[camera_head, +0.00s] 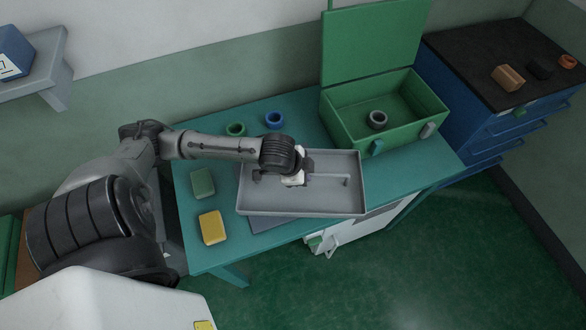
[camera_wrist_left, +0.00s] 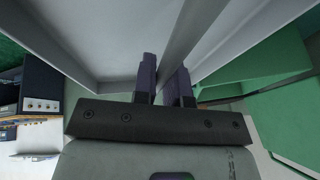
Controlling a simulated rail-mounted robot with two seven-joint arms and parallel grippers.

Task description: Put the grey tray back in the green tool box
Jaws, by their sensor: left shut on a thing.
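The grey tray (camera_head: 262,200) is a shallow rectangular tray with a bar across its middle. It is over the front of the teal table, and I cannot tell whether it touches the top. My left gripper (camera_head: 308,178) is shut on the tray's bar; in the left wrist view the fingers (camera_wrist_left: 166,82) straddle the grey bar, with the tray (camera_wrist_left: 95,40) around them. The green tool box (camera_head: 357,127) stands open at the back right of the table, lid raised, with a dark grey ring (camera_head: 377,119) inside. My right gripper is not in view.
A green ring (camera_head: 235,129) and a blue ring (camera_head: 275,119) lie behind my left arm. A green block (camera_head: 202,183) and a yellow block (camera_head: 213,228) lie left of the tray. A blue cabinet (camera_head: 455,105) with small parts on top stands at the right.

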